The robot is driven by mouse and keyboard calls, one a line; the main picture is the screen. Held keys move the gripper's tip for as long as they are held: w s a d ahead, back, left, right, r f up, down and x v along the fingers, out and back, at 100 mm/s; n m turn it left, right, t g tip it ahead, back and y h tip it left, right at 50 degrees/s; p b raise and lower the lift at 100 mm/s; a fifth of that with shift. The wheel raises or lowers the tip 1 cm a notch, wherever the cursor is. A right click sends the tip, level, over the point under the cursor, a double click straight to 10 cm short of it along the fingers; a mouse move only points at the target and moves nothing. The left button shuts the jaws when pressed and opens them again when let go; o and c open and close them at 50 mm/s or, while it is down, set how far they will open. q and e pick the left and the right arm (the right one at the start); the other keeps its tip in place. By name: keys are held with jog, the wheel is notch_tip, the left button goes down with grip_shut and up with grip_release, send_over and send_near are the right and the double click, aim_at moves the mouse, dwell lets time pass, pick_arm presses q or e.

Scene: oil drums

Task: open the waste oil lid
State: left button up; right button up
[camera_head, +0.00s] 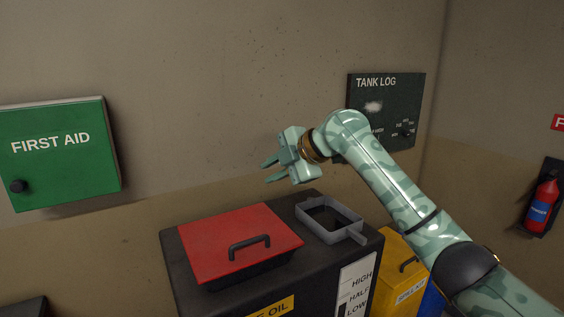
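The waste oil tank (215,305) is a dark box with a yellow label, partly cut off, ending in "OIL". My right gripper (268,172) is above and behind the tank, up and to the right of the lid. Its fingers point left, are spread apart and hold nothing. It is clear of the lid and handle. My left gripper is not in view.
A grey open tray (354,234) with a spout sits on the tank, right of the lid. A yellow box (392,285) stands to the right.

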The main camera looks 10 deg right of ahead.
jog(key=v, duration=0.3)
